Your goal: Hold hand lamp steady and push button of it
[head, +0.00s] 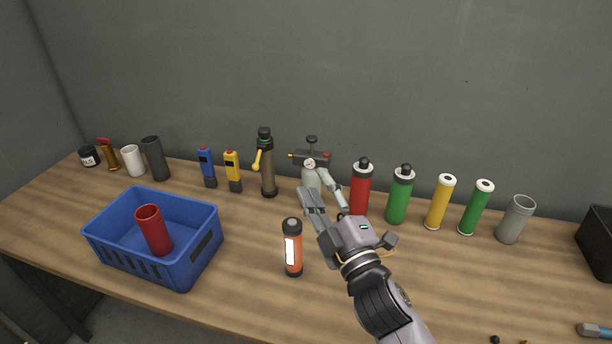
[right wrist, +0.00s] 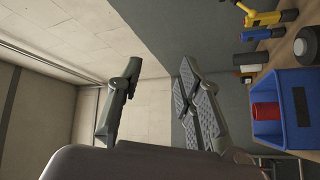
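The hand lamp (head: 292,250), an orange cylinder with black ends and a white panel, stands upright on the table at the middle front in the head view. No button on it can be made out. My right gripper (head: 314,184) is just right of the lamp and apart from it, its fingers pointing toward the back of the table. Its fingers are spread and empty, as the right wrist view (right wrist: 155,95) also shows. My left gripper is in neither view.
A blue crate (head: 100,238) holding a red cup (head: 153,230) stands left of the lamp. Behind are blue and yellow handheld devices (head: 232,171), a grey valve device (head: 311,175) and several cylinders, including a red one (head: 360,190). The table between crate and lamp is clear.

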